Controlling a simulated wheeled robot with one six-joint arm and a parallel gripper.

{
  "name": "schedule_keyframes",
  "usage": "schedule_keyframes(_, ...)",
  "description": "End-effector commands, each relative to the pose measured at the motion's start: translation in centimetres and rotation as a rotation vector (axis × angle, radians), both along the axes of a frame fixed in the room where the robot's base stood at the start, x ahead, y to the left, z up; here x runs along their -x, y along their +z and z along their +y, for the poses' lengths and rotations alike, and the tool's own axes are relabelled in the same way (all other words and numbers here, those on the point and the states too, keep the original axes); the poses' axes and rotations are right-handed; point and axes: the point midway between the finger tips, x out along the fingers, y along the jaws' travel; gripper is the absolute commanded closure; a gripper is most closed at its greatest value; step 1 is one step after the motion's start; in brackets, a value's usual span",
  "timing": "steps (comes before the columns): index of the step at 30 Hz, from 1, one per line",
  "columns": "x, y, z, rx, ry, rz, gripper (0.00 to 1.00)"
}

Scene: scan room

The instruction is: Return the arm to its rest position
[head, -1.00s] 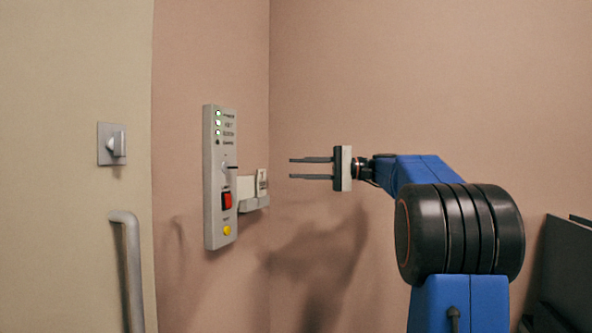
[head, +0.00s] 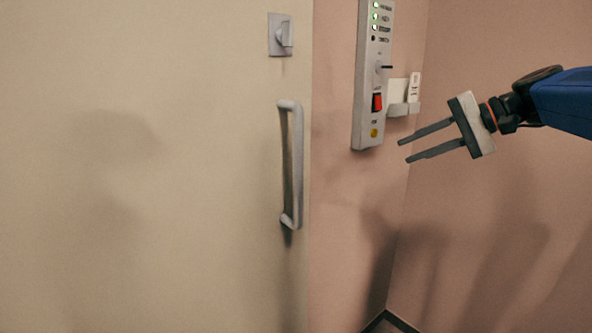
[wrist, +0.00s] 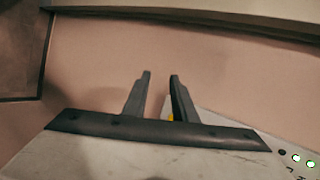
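My gripper (head: 402,151) is at the right in the head view, with its two dark fingers apart and nothing between them. It points left and slightly down, in front of the pink wall. My blue arm comes in from the right edge. In the wrist view the two fingers (wrist: 160,78) also stand apart with a gap between them and only wall behind. Most of the arm lies outside the head view.
A grey control panel (head: 366,98) with lights, a red switch and a yellow button is on the wall left of my gripper. A small white holder (head: 398,108) is beside it. A pale door with a handle (head: 298,170) and a lock knob (head: 281,35) fills the left.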

Motion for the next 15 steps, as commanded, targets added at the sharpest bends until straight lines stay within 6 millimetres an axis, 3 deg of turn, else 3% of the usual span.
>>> schedule_keyframes(1,1.8,-1.7,1.2,0.054,0.010,0.013,0.75)
schedule_keyframes(6,7.3,-8.3,3.0,0.258,0.034,0.047,0.75)
schedule_keyframes(15,17.0,-19.0,2.7,0.632,0.118,0.030,0.75)
